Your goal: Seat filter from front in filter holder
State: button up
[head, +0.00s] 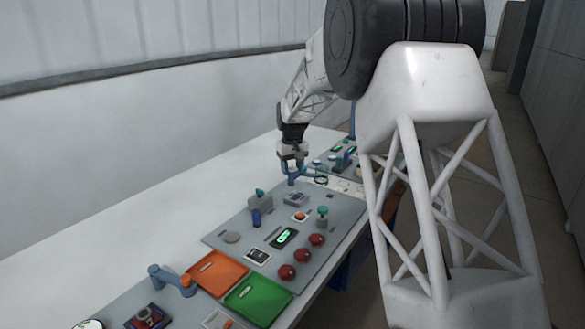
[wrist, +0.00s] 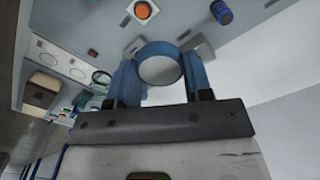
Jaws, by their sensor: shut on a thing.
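My gripper (head: 294,174) hangs over the far end of the grey panel in the head view. In the wrist view its two blue fingers (wrist: 161,84) are shut on a short round piece with a blue rim and a grey face, which I take to be the filter (wrist: 160,67). The filter is too small to make out in the head view. A grey block (wrist: 197,47) shows just behind the filter in the wrist view. I cannot tell whether they touch, or whether this block is the filter holder. No other part is clearly a filter holder.
Orange (head: 217,272) and green (head: 258,301) trays lie nearer. The white surface to the left is clear.

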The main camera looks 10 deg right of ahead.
jog(key=shift+w+d+f+n, duration=0.2)
jog(key=shift+w+f+n, duration=0.25)
jog(key=shift+w+n, duration=0.45)
jog(key=w+d+f+n, duration=0.2)
jog(key=w+f+n, duration=0.35)
jog(key=n, duration=1.65)
send_over(297, 197)
jog(key=shift+w+a+f, duration=0.1)
jog(key=shift+w+f, duration=0.05)
jog(key=shift+f, duration=3)
jog(key=shift+f, duration=0.1)
jog(key=shift+f, duration=2.7)
jog(key=shift+f, duration=0.75)
